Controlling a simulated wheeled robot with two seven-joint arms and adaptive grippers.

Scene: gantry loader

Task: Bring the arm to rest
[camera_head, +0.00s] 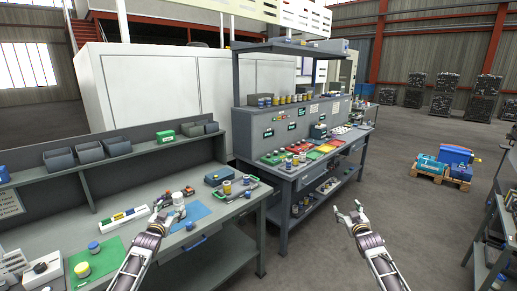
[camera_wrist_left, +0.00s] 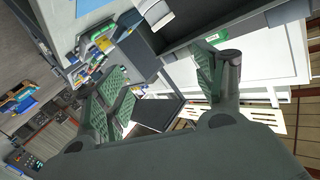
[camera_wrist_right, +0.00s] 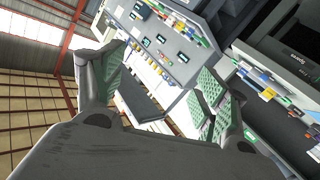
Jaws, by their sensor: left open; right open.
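My left gripper (camera_head: 166,219) is raised in front of the near grey workbench (camera_head: 228,215) in the head view. In the left wrist view its two green-padded fingers (camera_wrist_left: 165,90) stand wide apart with nothing between them. My right gripper (camera_head: 349,215) is held over the open floor to the right of the benches. In the right wrist view its fingers (camera_wrist_right: 160,95) are spread and empty. Both forearms reach in from the bottom edge of the head view, and neither gripper visibly touches anything.
The near bench carries jars, a blue mat (camera_head: 191,214), a green mat (camera_head: 97,262) and a blue box (camera_head: 219,176). A second bench (camera_head: 290,178) with coloured trays stands behind. A pallet (camera_head: 440,178) with blue cases lies right. The floor between (camera_head: 400,215) is clear.

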